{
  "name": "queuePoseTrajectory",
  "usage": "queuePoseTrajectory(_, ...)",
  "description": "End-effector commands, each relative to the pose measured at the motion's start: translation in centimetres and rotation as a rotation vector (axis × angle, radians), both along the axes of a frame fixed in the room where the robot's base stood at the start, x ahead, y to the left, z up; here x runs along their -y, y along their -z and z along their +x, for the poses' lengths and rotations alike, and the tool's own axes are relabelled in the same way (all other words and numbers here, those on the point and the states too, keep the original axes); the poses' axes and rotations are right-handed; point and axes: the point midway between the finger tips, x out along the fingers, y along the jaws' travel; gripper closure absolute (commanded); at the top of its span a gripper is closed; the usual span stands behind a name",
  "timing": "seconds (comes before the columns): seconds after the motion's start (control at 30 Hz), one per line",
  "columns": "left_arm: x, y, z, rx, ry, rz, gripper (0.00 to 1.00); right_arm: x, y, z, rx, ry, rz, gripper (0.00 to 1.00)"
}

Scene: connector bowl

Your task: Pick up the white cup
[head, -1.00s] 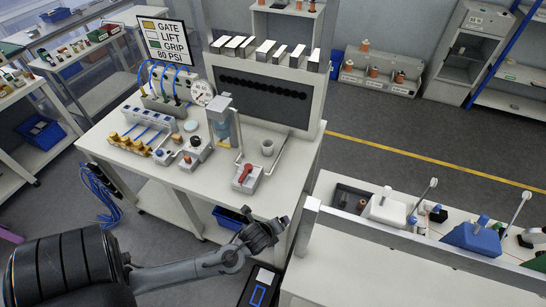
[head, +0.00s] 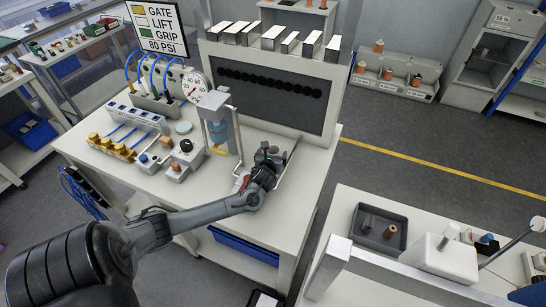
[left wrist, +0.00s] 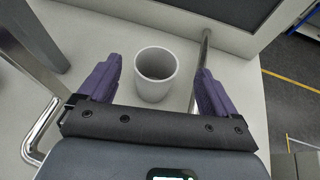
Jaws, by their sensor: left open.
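The white cup (left wrist: 153,93) stands upright on the pale bench top in the left wrist view, its round open mouth facing up. My left gripper (left wrist: 158,66) is open, with one purple finger on each side of the cup and a visible gap on both sides. The cup sits between and slightly beyond the fingers, and I see no contact. In the head view my left gripper (head: 268,158) is over the right part of the bench and hides most or all of the cup. My right gripper is not in view.
A bent metal rail (left wrist: 42,128) lies left of the cup, and a metal rod (left wrist: 203,55) stands close on its right. A dark panel (head: 270,92) rises behind. A blue-grey pump-like fixture (head: 216,122) and a valve block (head: 180,165) stand left of the gripper.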

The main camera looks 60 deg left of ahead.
Motion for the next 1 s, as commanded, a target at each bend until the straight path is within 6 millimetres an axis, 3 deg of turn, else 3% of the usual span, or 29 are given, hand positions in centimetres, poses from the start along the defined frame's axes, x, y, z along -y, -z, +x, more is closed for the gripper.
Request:
queuePoseTrajectory(0.33,-1.7,1.1,1.4,0.0,-0.001,-0.003,0.08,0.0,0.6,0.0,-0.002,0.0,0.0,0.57)
queuePoseTrajectory(0.63,-4.4,2.7,3.3,-0.001,-0.002,-0.003,0.08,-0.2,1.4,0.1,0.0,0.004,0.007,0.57)
queuePoseTrajectory(1.0,-5.0,2.9,3.8,-0.002,0.001,-0.003,0.08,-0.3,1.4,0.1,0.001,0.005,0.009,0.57)
